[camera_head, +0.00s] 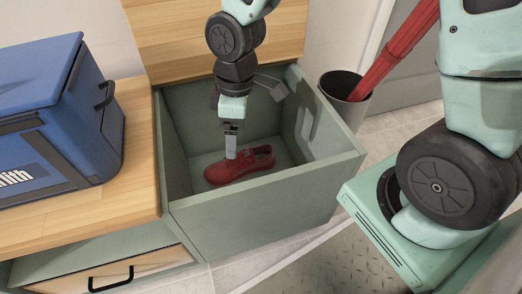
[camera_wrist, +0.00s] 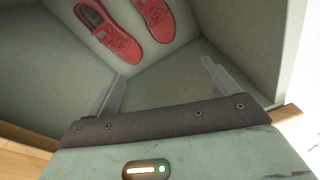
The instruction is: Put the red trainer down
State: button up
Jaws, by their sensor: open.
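Two red trainers lie side by side on the bottom of the grey-green bin in the wrist view, a left one (camera_wrist: 108,32) and a right one (camera_wrist: 155,18). In the head view red trainers (camera_head: 240,168) show on the bin floor, partly behind my gripper, and I cannot tell the two apart there. My gripper (camera_head: 231,155) points down inside the open bin. In the wrist view its fingers (camera_wrist: 163,72) are spread with nothing between them, and the trainers lie beyond the fingertips. The open bin (camera_head: 265,207) has its wooden lid raised behind it.
A blue cool box (camera_head: 45,110) stands on the wooden bench top (camera_head: 75,222) to the left. A dark bin (camera_head: 343,92) with a red umbrella (camera_head: 402,42) stands right of the open bin. The bin's walls surround my gripper closely.

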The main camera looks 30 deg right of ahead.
jog(key=s+a+r+m, duration=0.1)
jog(key=s+r+m, duration=0.1)
jog(key=s+r, duration=0.2)
jog(key=s+a+r+m, duration=0.1)
jog(key=s+r, duration=0.4)
jog(key=s, duration=0.6)
jog(key=shift+s+r+m+h, duration=0.25)
jog(key=shift+m+h, duration=0.15)
jog(key=shift+m, duration=0.3)
notch_tip(320, 180, up, 49)
jog(key=p, duration=4.9)
